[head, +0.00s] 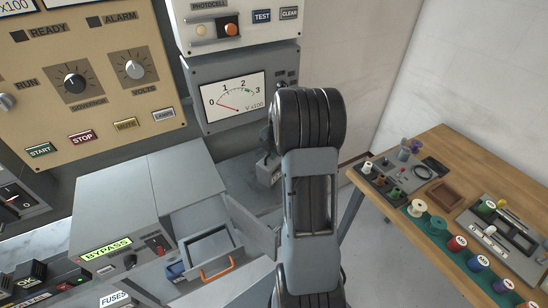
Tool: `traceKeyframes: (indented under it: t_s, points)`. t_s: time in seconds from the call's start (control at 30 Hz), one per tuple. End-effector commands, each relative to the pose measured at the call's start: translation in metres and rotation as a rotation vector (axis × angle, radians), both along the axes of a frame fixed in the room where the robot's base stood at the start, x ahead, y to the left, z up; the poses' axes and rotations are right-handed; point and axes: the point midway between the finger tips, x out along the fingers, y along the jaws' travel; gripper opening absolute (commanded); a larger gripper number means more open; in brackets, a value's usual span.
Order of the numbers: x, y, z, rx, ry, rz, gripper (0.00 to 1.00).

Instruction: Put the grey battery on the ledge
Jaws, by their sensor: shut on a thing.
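My gripper (268,157) is mostly hidden behind my own arm, below the voltmeter panel. It is small and dark in this view, and it is shut on a grey block (268,173), which looks like the grey battery. The block hangs upright just left of my arm; its right side is partly covered. A grey ledge-like surface (235,172) lies under the voltmeter panel, close to the block. I cannot tell whether the block touches it.
An open grey drawer (208,246) with an orange handle sticks out below, beside the BYPASS cabinet (112,215). The voltmeter panel (236,93) rises behind. A wooden workbench (455,168) with spools and trays stands at the right; bare floor lies between.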

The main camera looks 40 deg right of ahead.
Motion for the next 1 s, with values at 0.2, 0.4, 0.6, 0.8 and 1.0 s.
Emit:
traceKeyframes:
  t_s: [0.2,0.4,0.6,0.8,1.0]
  points:
    - [0.004,-0.005,-0.004,-0.001,-0.003,-0.001,0.00]
    - [0.006,-0.009,-0.016,-0.001,-0.001,0.000,0.00]
    - [0.006,-0.009,-0.038,-0.002,-0.001,-0.003,0.00]
    - [0.006,-0.009,-0.041,-0.004,-0.002,-0.002,0.00]
    - [0.006,-0.009,-0.043,-0.004,-0.002,-0.002,0.00]
